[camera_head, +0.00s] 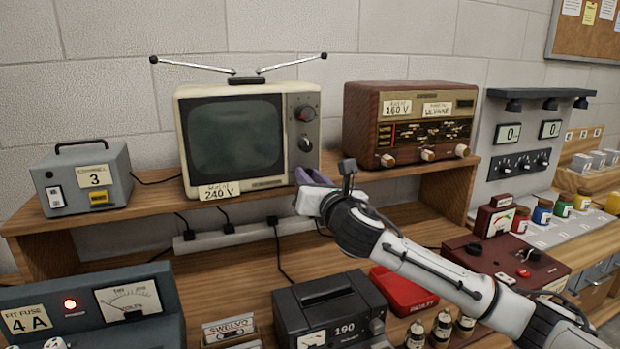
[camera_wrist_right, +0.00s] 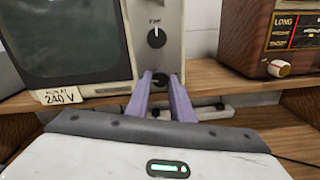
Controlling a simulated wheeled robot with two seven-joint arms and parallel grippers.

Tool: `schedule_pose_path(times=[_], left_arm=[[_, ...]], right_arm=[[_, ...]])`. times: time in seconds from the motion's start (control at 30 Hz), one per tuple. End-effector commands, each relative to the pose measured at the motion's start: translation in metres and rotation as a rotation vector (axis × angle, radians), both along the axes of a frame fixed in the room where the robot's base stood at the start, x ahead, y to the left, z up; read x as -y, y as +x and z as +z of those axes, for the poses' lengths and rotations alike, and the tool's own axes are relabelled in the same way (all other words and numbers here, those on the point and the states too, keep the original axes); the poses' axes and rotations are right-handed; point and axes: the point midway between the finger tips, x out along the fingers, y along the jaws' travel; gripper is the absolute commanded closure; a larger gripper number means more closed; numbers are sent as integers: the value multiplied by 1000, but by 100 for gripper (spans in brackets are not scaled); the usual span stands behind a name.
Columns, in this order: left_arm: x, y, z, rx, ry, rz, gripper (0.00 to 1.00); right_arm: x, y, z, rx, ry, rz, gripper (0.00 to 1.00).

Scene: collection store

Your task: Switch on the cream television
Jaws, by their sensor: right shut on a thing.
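The cream television (camera_head: 290,100) stands on the wooden shelf, its screen dark and a card reading 240 V at its lower front. Its right-hand panel shows two dark knobs above my right gripper (camera_head: 311,178). In the right wrist view the television (camera_wrist_right: 172,62) shows one of these knobs (camera_wrist_right: 157,37). Below it, a small dark control (camera_wrist_right: 160,79) sits between the purple fingertips of my right gripper (camera_wrist_right: 162,76). The gripper is shut on this control, which the gripper hides in the head view. My left gripper is not in view.
A brown radio (camera_head: 362,120) stands to the right and a grey box marked 3 (camera_head: 70,185) to the left. A power strip (camera_head: 250,232) runs under the shelf. Below are a black unit marked 190 (camera_head: 320,300) and a red box (camera_head: 403,292).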

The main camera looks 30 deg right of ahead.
Motion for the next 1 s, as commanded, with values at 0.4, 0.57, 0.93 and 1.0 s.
schedule_pose_path(times=[0.4, 0.57, 0.93, 1.0], left_arm=[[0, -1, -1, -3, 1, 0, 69], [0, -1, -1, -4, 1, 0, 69], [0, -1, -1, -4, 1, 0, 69], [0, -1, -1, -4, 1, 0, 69]], right_arm=[[-1, 0, 0, 64, 272, 0, 100], [-1, 0, 0, 99, 421, -1, 100], [-1, 0, 1, 181, 764, -2, 100], [-1, 0, 1, 197, 828, -1, 100]])
